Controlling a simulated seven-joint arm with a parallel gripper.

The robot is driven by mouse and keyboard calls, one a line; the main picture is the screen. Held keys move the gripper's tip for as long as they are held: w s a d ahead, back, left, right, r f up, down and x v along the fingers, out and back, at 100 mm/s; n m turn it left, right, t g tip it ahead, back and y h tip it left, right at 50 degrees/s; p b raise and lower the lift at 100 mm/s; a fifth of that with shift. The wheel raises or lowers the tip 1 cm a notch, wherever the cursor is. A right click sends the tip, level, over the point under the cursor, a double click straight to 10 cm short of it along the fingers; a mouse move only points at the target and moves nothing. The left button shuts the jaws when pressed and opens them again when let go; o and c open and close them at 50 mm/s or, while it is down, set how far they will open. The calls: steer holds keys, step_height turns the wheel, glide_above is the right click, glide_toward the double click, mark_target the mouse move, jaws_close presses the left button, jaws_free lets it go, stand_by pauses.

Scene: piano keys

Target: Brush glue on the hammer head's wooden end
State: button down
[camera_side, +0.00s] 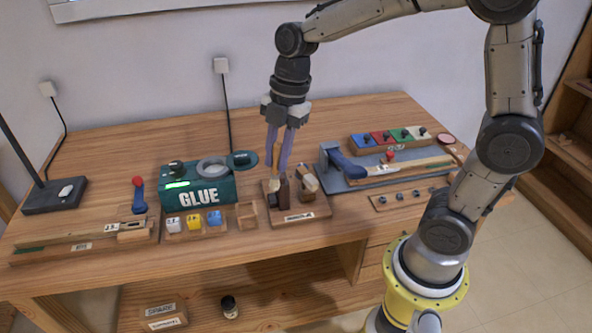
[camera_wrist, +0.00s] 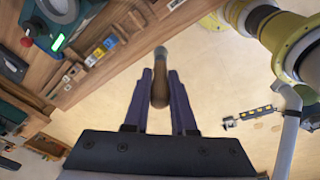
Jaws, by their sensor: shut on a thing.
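My gripper (camera_side: 276,162) is shut on a brush (camera_wrist: 160,90), whose brown handle lies between the fingers in the wrist view, with a grey end pointing away. In the side view the brush points down, its pale tip just over a small wooden stand (camera_side: 298,216). On the stand are a dark brown upright block (camera_side: 283,195) and a wooden piece with a pale end (camera_side: 308,182), perhaps the hammer head. I cannot tell whether the tip touches anything.
Small white, yellow and blue blocks (camera_side: 193,222) sit in a tray before the glue box. A grey fixture (camera_side: 355,178) with a blue-handled tool stands right of the stand. A long wooden piece (camera_side: 85,240) lies front left.

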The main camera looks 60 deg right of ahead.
steer(key=w+d+r+t, duration=0.1)
steer(key=w+d+t, duration=0.15)
steer(key=w, duration=1.65)
steer(key=shift+m+y, duration=0.3)
steer(key=shift+w+d+f, duration=0.3)
steer(key=shift+w+f, duration=0.05)
steer(key=shift+f, duration=1.15)
steer(key=shift+w+d+f, duration=0.25)
steer(key=shift+w+f, duration=0.1)
steer(key=shift+f, duration=1.15)
steer(key=shift+w+d+f, duration=0.3)
steer(key=shift+w+f, duration=0.05)
steer(key=shift+f, duration=1.15)
steer(key=shift+f, duration=0.7)
step_height(320, 180, up, 7)
